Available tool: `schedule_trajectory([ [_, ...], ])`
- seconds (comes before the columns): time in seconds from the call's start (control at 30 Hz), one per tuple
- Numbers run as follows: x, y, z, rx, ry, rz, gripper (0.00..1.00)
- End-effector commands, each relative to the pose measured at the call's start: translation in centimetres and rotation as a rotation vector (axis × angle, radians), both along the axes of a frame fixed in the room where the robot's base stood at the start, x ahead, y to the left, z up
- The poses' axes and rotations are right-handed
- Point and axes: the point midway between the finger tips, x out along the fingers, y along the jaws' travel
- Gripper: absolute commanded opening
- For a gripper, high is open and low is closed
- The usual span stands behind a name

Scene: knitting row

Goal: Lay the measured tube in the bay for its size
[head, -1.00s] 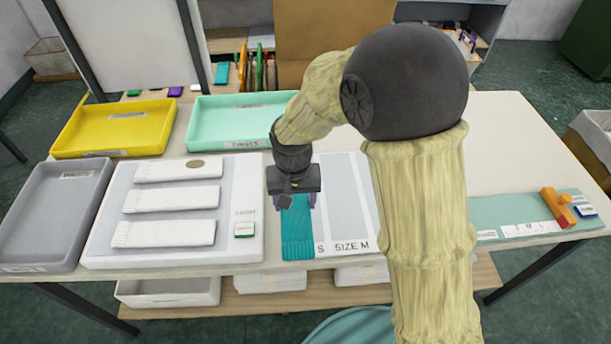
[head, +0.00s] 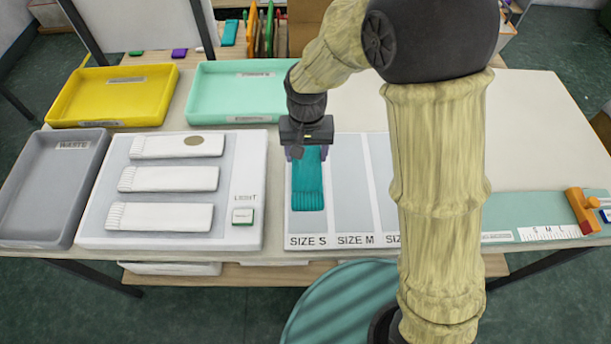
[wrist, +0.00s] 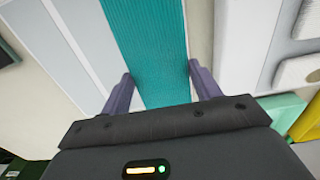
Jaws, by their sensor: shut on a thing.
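The teal ribbed tube (head: 308,185) hangs from my gripper (head: 309,152) over the bay marked SIZE S (head: 308,222) on the sizing board, in the head view. Its near end lies within the bay's outline; I cannot tell whether it touches the bay floor. My gripper is shut on the tube's far part. In the wrist view the tube (wrist: 150,45) runs between the two fingers of my gripper (wrist: 163,88). The SIZE M bay (head: 354,190) to the right is empty. A third bay is partly hidden by my arm.
A white light board (head: 232,160) with several white tubes is left of the sizing board. A grey waste tray (head: 30,240), yellow tray (head: 65,112) and mint tray (head: 205,110) stand around it. A ruler (head: 550,233) with an orange slider (head: 578,204) is at right.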

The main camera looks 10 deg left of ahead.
Motion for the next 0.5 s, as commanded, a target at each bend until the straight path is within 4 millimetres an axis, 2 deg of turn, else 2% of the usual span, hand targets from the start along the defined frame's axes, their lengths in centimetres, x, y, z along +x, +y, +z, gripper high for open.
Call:
schedule_trajectory([
  [0.13, 0.0, -0.1, -1.4, -0.003, 0.003, -0.002, 0.38],
  [0.33, -0.2, 0.0, -5.1, -0.004, 0.005, 0.004, 0.38],
  [0.5, -0.1, 0.2, -6.2, -0.001, 0.0, 0.005, 0.38],
])
